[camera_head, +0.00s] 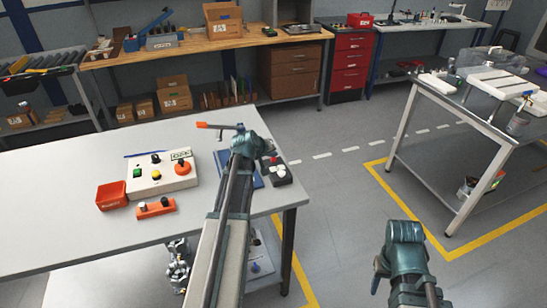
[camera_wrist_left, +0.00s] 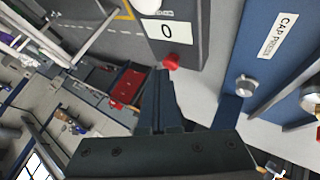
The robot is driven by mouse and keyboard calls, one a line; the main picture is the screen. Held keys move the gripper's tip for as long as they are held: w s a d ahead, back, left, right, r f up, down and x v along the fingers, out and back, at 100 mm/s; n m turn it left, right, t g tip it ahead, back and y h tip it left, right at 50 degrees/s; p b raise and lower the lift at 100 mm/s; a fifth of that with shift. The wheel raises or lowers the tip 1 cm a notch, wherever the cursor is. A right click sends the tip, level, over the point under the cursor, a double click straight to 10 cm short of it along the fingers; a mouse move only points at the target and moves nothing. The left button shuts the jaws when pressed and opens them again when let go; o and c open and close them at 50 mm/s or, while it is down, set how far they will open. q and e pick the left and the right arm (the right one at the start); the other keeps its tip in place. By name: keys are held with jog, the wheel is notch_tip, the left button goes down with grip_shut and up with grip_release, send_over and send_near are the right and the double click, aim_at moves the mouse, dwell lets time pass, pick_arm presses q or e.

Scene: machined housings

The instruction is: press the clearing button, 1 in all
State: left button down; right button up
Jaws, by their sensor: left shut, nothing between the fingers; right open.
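A dark grey button box (camera_head: 281,180) stands near the right edge of the white table. In the left wrist view it carries a white "0" label (camera_wrist_left: 166,30), a red button (camera_wrist_left: 171,62) and a pale round part (camera_wrist_left: 144,5). My left gripper (camera_wrist_left: 163,74) is shut and empty, its fingertips appearing close to the red button; contact cannot be told. In the head view the left gripper (camera_head: 258,148) is above the table's right end. A white control box (camera_head: 165,180) with several buttons sits left. No button is legibly marked as clearing. My right gripper (camera_head: 405,230) is open, over the floor.
A blue fixture labelled "CAP" (camera_wrist_left: 270,45) with a silver knob (camera_wrist_left: 245,85) stands beside the dark box. A red bin (camera_head: 111,196) and an orange button block (camera_head: 155,208) lie on the table (camera_head: 60,230).

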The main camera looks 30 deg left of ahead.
pick_arm(q)
jog(key=shift+r+p, duration=0.6)
jog(key=shift+r, duration=0.1)
jog(key=shift+r, duration=0.15)
notch_tip(320, 180, up, 5)
jog(key=p, duration=0.5)
dwell(0.5)
